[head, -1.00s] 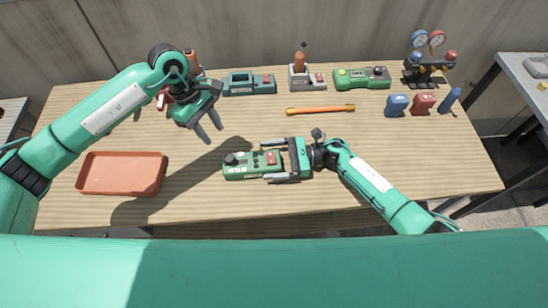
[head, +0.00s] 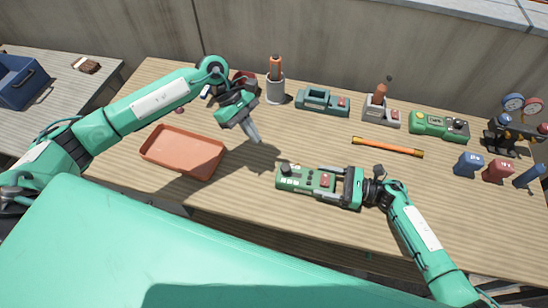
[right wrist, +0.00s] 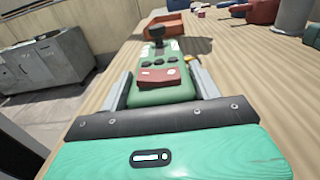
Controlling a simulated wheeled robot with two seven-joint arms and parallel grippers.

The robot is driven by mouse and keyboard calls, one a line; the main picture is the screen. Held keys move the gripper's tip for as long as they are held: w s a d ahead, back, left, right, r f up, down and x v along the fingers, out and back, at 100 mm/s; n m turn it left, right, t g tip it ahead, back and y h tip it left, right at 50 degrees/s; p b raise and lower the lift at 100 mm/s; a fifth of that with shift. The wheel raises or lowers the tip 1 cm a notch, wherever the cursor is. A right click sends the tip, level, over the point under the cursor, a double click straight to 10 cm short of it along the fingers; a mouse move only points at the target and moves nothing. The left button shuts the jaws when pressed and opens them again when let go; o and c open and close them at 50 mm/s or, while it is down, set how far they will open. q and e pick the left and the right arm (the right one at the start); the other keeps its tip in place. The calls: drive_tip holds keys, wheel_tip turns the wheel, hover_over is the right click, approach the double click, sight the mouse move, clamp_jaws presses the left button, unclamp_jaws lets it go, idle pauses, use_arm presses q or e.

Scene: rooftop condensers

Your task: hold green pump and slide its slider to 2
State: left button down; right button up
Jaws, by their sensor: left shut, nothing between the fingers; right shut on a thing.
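The green pump (head: 294,178) lies on the wooden table, with a black knob at its left end and a red part (head: 325,180) on top. My right gripper (head: 318,185) is shut on the pump's right part from the sides. The right wrist view shows the pump (right wrist: 165,68) between the fingers, its knob at the far end, dark buttons and the red part nearer. Slider marks are too small to read. My left gripper (head: 256,137) is shut and empty, up and left of the pump, fingers pointing down, apart from it.
An orange tray (head: 183,152) sits to the left. An orange rod (head: 388,147) lies behind the pump. Along the back stand a grey holder (head: 275,90), a teal device (head: 322,101), another green device (head: 438,126) and a gauge set (head: 512,130). The table front is clear.

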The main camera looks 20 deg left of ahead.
sight(286, 170)
use_arm(q)
drive_tip(key=a+n+t+h, duration=0.1)
drive_tip(key=a+n+h, duration=0.1)
drive_tip(key=a, duration=0.3)
drive_tip(key=x, duration=0.9)
drive_tip(key=shift+w+d+f, duration=0.1)
drive_tip(key=shift+w+f, duration=0.1)
drive_tip(key=shift+f, duration=0.1)
drive_tip(key=d, duration=0.3)
drive_tip(key=shift+s+d+f, duration=0.2)
drive_tip(key=shift+s+f, duration=0.05)
drive_tip(key=shift+s+d, duration=0.1)
drive_tip(key=shift+d, duration=0.4)
